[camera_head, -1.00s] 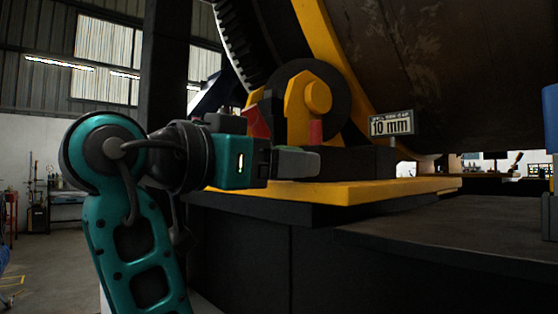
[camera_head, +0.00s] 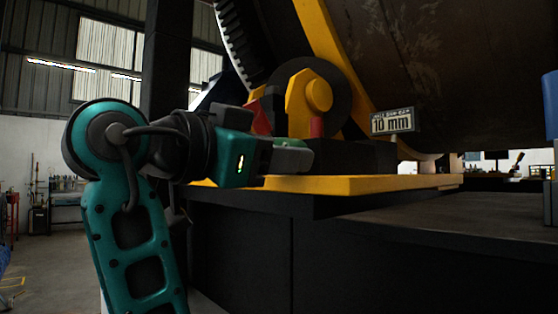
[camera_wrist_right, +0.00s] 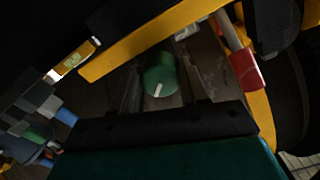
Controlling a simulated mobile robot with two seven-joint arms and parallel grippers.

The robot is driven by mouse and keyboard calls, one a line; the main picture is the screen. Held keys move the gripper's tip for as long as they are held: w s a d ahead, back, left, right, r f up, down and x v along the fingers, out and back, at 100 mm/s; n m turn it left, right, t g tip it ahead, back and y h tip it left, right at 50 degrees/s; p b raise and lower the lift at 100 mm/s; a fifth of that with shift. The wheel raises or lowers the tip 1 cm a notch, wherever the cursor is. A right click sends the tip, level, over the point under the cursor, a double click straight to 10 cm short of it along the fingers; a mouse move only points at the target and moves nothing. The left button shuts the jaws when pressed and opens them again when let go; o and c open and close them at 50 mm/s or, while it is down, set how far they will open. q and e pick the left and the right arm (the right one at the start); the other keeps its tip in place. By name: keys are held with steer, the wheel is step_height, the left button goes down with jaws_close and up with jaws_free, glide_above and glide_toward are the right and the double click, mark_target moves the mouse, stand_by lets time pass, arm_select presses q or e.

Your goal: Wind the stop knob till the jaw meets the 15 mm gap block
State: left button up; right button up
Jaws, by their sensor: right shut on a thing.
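My right gripper (camera_head: 292,157) reaches in from the left in the head view, in front of the roller bracket. It is shut on the green stop knob (camera_head: 294,143), which shows only as a sliver above the fingers there. In the right wrist view the knob (camera_wrist_right: 158,72) is round, with a white mark pointing down and slightly left, and sits between the two dark fingers. A sign (camera_head: 392,122) reads 10 mm. I cannot pick out the jaw or a 15 mm gap block for certain. My left gripper is not in view.
A yellow plate (camera_head: 375,185) runs below. The large dark drum (camera_head: 450,60) fills the upper right.

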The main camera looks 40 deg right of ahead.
stand_by(0.3)
steer(key=o, duration=1.1)
steer(key=shift+c, duration=0.2)
